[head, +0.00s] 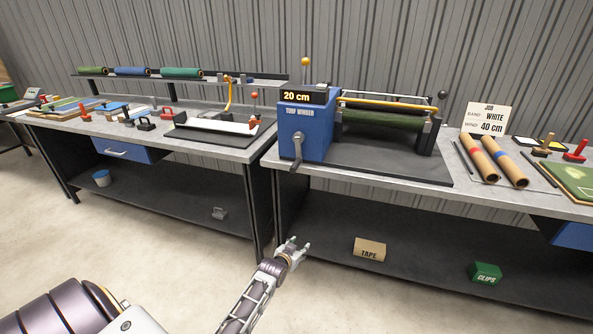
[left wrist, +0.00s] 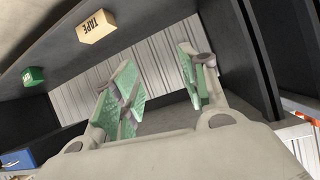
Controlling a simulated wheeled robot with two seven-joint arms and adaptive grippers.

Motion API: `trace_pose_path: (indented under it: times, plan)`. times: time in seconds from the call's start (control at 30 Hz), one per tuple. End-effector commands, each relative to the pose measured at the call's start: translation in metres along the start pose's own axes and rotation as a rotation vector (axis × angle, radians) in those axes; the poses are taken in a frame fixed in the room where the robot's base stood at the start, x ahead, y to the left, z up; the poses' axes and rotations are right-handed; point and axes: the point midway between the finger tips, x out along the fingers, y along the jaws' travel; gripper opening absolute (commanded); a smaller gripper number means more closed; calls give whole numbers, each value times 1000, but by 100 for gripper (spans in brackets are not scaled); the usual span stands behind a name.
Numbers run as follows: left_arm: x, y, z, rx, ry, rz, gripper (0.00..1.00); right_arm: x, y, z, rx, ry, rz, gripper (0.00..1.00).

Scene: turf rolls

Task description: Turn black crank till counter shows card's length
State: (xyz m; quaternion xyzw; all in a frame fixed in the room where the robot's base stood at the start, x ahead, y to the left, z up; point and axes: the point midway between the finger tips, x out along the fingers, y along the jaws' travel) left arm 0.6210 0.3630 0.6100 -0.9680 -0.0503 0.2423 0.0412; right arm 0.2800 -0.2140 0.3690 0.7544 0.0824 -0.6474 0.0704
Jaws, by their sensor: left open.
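The blue turf winder (head: 306,128) stands on the right bench, and its counter (head: 296,97) reads 20 cm. The crank (head: 296,152) is on its front face; its arm looks grey and hangs down, with a dark handle at the lower end. A dark green roll (head: 382,122) sits in the winder's frame. My right gripper is out of view.
The right bench's edge (head: 370,183) lies above my left gripper. A tape box (head: 369,250) and a green clips box (head: 486,273) sit on the lower shelf. Cardboard tubes (head: 507,163) lie right of the winder. A yellow-knobbed lever (head: 305,63) rises behind it.

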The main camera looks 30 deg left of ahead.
Motion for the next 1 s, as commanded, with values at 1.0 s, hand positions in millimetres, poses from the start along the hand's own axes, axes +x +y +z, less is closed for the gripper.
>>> trace_pose_path:
  times: [1.0]
  plan:
    - [-114, -90, -246, -47, 471, -152, 44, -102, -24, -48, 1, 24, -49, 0]
